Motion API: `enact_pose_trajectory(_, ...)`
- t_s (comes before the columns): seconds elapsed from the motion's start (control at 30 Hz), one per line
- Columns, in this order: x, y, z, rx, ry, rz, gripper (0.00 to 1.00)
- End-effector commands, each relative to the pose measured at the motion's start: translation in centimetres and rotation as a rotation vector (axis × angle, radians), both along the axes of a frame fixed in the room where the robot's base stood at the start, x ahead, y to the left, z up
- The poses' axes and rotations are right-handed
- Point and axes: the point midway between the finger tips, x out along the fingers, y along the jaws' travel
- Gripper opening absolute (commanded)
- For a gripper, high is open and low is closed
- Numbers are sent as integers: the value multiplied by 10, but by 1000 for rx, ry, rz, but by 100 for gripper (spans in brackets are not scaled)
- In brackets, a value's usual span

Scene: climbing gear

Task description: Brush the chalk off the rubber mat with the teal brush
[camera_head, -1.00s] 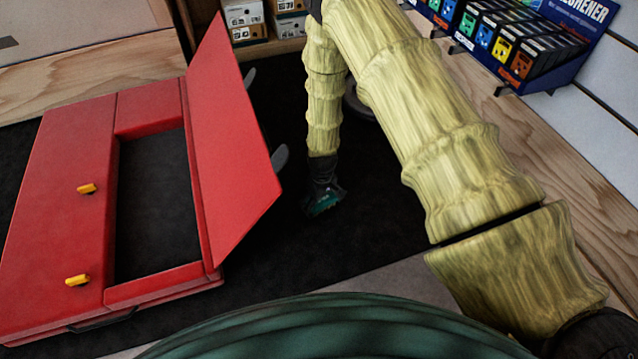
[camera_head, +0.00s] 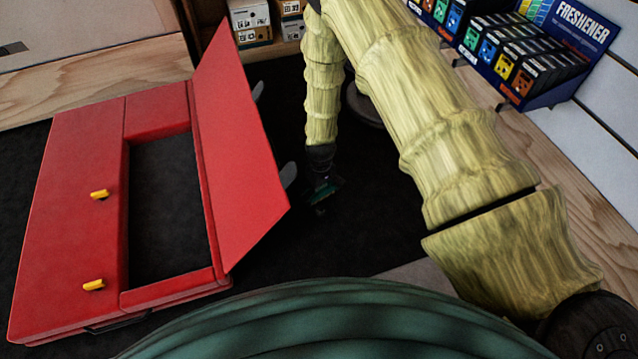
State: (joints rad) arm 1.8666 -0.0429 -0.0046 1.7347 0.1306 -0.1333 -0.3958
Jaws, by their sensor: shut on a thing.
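My gripper (camera_head: 320,165) is small and dark at the end of my yellow arm, pointing down near the middle of the view. It is shut on the teal brush (camera_head: 325,189), of which only a small teal part shows. The brush is tilted, low over the black mat (camera_head: 370,215); I cannot tell whether it touches. The mat spreads under and around the red case. No chalk can be made out on its dark surface.
A red case (camera_head: 75,225) with yellow latches and a raised red flap (camera_head: 235,160) stands left of my gripper. Grey pieces (camera_head: 289,175) stick out behind the flap. A dark round thing (camera_head: 362,105) lies behind my arm. A blue display box (camera_head: 560,85) stands at upper right.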

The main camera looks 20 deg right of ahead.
Motion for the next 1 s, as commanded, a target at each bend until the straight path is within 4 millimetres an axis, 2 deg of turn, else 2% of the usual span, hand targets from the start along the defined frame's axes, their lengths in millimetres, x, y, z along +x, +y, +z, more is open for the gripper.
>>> enact_pose_trajectory(0.03, 0, 0, 9, 0, 0, 0, 55)
enact_pose_trajectory(0.2, 0, 0, 20, 0, 0, 0, 55)
enact_pose_trajectory(0.67, 1, 1, 26, 0, -1, -2, 55)
enact_pose_trajectory(0.77, 4, 3, 42, 1, -4, -12, 55)
enact_pose_trajectory(0.83, 6, 4, 60, 2, -4, -24, 55)
enact_pose_trajectory(1.0, 9, 9, 119, 6, -4, -68, 55)
